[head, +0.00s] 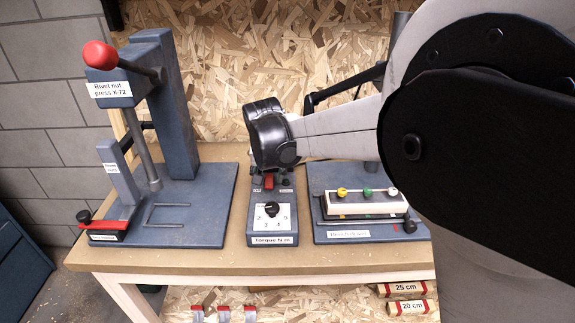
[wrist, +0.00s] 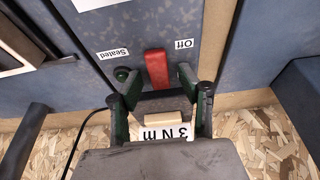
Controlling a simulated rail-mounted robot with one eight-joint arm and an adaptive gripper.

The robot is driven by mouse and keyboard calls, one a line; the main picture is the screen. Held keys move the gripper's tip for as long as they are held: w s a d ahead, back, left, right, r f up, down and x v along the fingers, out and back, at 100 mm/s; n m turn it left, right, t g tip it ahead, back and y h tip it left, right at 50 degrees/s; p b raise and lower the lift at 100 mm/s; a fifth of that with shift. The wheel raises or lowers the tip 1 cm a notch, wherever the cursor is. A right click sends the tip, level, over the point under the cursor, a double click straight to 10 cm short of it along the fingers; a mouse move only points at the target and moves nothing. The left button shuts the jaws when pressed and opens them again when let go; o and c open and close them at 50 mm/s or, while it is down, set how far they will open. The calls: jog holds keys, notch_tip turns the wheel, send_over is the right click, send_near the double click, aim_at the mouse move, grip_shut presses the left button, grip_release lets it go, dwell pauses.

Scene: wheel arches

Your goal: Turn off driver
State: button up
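The torque driver unit (head: 272,230) is a blue-grey box on the bench, with a numbered dial and a label reading "Torque N m". Its red switch (head: 268,181) sits above the dial, just below my gripper. In the wrist view the red switch (wrist: 156,68) stands beside an "Off" label (wrist: 184,44). A "Seated" label (wrist: 113,54) and a small green button (wrist: 122,74) are on its other side. My gripper (wrist: 155,77) is open, with its fingertips on either side of the switch; contact cannot be told. In the head view the wrist hides the fingers.
A rivet nut press (head: 178,110) with a red-knobbed lever stands to the left. A grey fixture (head: 350,236) with coloured balls stands to the right. A chipboard wall (head: 240,50) is behind.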

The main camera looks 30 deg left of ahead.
jog(key=v, duration=1.2)
jog(key=shift+s, duration=0.15)
jog(key=w+d+r+m, duration=0.1)
jog(key=w+d+r, duration=0.15)
jog(key=d, duration=0.35)
jog(key=w+d+r+m+t+h, duration=0.1)
jog(key=w+d, duration=0.2)
jog(key=d, duration=0.4)
jog(key=w+d+r+m, duration=0.1)
jog(key=w+d+m, duration=0.15)
jog(key=d, duration=0.35)
jog(key=s+d+r+t, duration=0.1)
jog(key=s+d, duration=0.1)
jog(key=d, duration=0.6)
jog(key=s+d+r, duration=0.1)
jog(key=s+d, duration=0.2)
jog(key=d, duration=0.6)
jog(key=s+d+f+t, duration=0.1)
jog(key=s+d+f, duration=0.2)
jog(key=s+d, duration=0.6)
jog(key=s+d+f+m, duration=0.1)
jog(key=s+d+f, duration=0.3)
jog(key=s+d, duration=0.5)
jog(key=shift+d+f+t+h, duration=0.2)
jog(key=shift+d+t+h, duration=0.2)
jog(key=shift+d, duration=0.05)
